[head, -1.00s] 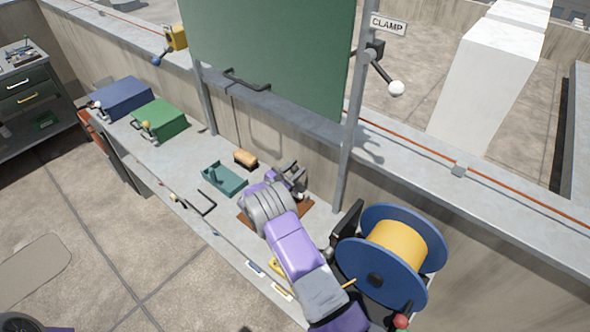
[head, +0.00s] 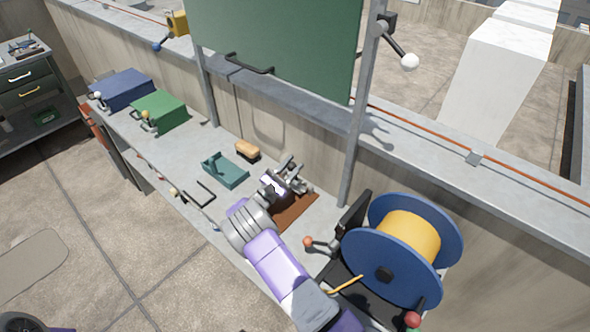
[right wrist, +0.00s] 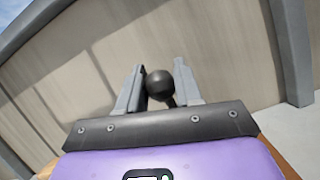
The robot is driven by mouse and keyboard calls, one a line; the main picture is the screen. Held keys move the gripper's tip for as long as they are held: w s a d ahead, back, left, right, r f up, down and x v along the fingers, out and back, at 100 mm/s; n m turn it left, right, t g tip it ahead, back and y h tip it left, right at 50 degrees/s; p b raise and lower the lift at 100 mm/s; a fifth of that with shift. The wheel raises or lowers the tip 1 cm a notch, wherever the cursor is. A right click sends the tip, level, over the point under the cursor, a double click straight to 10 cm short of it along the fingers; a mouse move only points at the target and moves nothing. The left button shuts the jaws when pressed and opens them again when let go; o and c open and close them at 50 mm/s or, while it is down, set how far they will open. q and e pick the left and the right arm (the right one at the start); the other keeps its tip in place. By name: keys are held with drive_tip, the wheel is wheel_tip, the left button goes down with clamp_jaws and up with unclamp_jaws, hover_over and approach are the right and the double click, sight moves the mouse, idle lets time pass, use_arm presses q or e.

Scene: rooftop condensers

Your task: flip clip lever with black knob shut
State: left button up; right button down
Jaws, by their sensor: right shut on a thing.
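The black knob (right wrist: 159,84) shows in the right wrist view as a dark ball between the two grey fingers of my right gripper (right wrist: 159,88). The fingers are shut on it. In the head view my right gripper (head: 294,178) is over the bench, just above the back of a brown board (head: 296,212). The knob is too small and covered to make out there. The lever's arm and the clip's body are mostly hidden by the gripper, so I cannot tell the lever's angle. My left gripper is in neither view.
A blue reel (head: 388,262) with yellow winding stands right of my arm, beside a red-knobbed lever (head: 308,242). A teal tray (head: 225,170) and a brush (head: 247,151) lie left of the gripper. A grey post (head: 356,150) rises behind. Green (head: 160,109) and blue (head: 122,90) boxes stand farther left.

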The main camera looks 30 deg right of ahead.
idle(0.3)
drive_tip(key=c, duration=0.8)
unclamp_jaws()
drive_tip(key=shift+a, duration=0.1)
drive_tip(key=s+a, duration=0.1)
drive_tip(key=a, duration=0.3)
drive_tip(key=s+a, duration=0.1)
drive_tip(key=a, duration=0.4)
drive_tip(key=s+a+f+p, duration=0.1)
drive_tip(key=a, duration=0.4)
drive_tip(key=shift+s+a+f, duration=0.1)
drive_tip(key=shift+s+a, duration=0.1)
drive_tip(key=shift+s, duration=0.05)
